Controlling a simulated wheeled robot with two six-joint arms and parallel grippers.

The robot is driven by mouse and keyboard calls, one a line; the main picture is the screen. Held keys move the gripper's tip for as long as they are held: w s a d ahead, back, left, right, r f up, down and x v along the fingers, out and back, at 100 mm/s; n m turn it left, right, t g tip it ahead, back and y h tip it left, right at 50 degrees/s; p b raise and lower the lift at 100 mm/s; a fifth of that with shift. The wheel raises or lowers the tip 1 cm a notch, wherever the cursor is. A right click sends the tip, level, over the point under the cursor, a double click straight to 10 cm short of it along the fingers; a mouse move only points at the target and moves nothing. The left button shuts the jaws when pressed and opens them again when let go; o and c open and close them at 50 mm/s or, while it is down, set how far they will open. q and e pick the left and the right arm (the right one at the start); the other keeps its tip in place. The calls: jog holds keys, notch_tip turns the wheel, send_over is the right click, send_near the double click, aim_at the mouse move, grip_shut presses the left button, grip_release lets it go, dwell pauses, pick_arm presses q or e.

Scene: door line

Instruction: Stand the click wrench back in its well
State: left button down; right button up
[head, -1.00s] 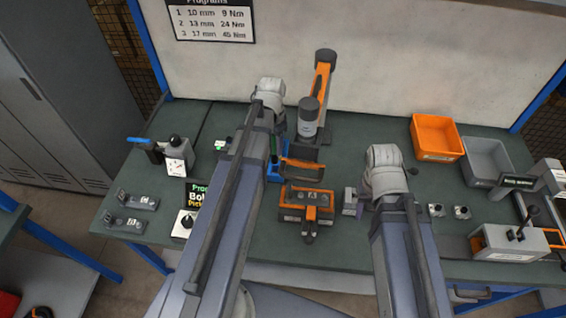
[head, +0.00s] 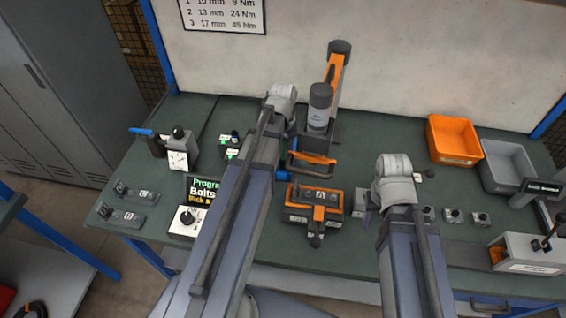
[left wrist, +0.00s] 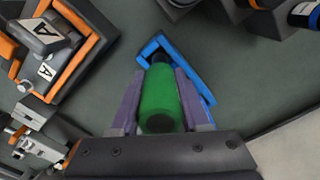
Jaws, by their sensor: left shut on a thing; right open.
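A green cylindrical handle (left wrist: 160,100) with a dark end, apparently the click wrench, is between the two purple fingers of my left gripper (left wrist: 160,73) in the left wrist view. The gripper is shut on it. A blue frame (left wrist: 203,88), apparently the well, lies just beyond the handle; I cannot tell whether the wrench's lower end is inside it. In the head view a bit of blue (head: 282,176) shows beside my left arm, which hides the handle and left fingers. My right gripper (head: 364,204) is open, low beside the black-and-orange block.
The black-and-orange block (head: 300,196) marked A stands between my arms. Orange (head: 452,138) and grey (head: 505,165) bins stand at the right.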

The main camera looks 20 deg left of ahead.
aim_at(283, 159)
pick_arm(q)
jog(key=shift+f+b, duration=1.8)
jog(key=shift+b, duration=0.05)
pick_arm(e)
jog(key=shift+f, duration=1.8)
pick_arm(q)
jog(key=shift+f, duration=0.2)
pick_arm(e)
jog(key=shift+f, duration=0.2)
pick_arm(q)
jog(key=shift+c, duration=1.9)
grip_release()
jog(key=shift+r, duration=0.1)
pick_arm(e)
jog(key=shift+r, duration=0.1)
pick_arm(q)
notch_tip(283, 159, up, 12)
jog(key=p, duration=1.2)
jog(key=shift+r, duration=0.2)
pick_arm(e)
notch_tip(283, 159, up, 12)
pick_arm(q)
jog(key=shift+f, duration=0.1)
pick_arm(e)
jog(key=shift+r, duration=0.1)
